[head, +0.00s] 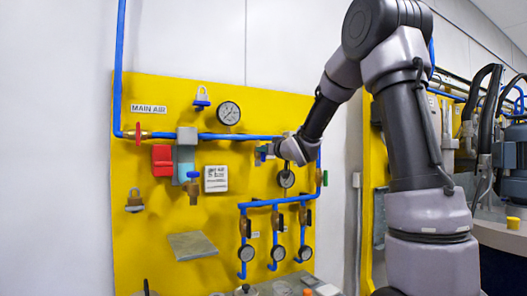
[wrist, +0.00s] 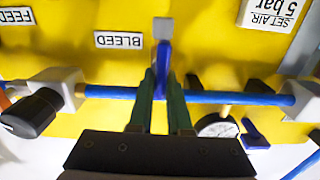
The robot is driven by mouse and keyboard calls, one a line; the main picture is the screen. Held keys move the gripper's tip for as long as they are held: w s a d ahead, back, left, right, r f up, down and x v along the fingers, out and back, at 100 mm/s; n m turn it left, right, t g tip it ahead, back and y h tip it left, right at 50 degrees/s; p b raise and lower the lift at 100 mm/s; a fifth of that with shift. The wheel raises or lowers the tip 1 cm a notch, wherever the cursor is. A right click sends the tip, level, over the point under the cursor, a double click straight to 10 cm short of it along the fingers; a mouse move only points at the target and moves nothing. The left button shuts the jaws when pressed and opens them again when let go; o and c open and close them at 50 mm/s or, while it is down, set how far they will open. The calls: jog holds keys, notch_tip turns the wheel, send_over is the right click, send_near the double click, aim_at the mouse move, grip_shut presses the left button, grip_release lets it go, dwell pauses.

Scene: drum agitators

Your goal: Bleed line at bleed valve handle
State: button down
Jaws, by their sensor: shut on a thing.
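The bleed valve handle (wrist: 163,62), a blue lever with a grey block at its far end, stands out from the blue pipe (wrist: 240,98) in the wrist view. My gripper (wrist: 161,80) has its two dark green fingers on either side of the lever and is shut on it. A BLEED label (wrist: 118,40) is on the yellow panel to the left of the lever. In the head view my gripper (head: 262,153) is at the panel, just below the main blue pipe (head: 235,137), and my wrist hides most of the handle.
The yellow panel (head: 135,235) also carries a red-handled valve (head: 137,134), a gauge (head: 229,113), a red box (head: 162,160) and a padlock (head: 134,201). A branched blue manifold with small gauges (head: 246,253) sits below my gripper. A black knob (wrist: 32,113) is left in the wrist view.

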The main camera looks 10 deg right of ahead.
jog(key=shift+w+d+f+m, duration=0.1)
jog(key=shift+d+f+m, duration=0.2)
jog(key=shift+m, duration=2.6)
jog(key=shift+w+d+f+m, duration=0.1)
jog(key=shift+d+f+m, duration=0.15)
jog(key=shift+m, duration=2.65)
jog(key=shift+w+d+f+m, duration=0.1)
jog(key=shift+d+f+m, duration=0.15)
jog(key=shift+m, duration=2.65)
jog(key=shift+f, duration=0.1)
jog(key=c, duration=0.9)
grip_release()
jog(key=shift+o, duration=0.2)
jog(key=shift+s, duration=0.1)
jog(key=v, duration=1)
jog(key=shift+s, duration=0.4)
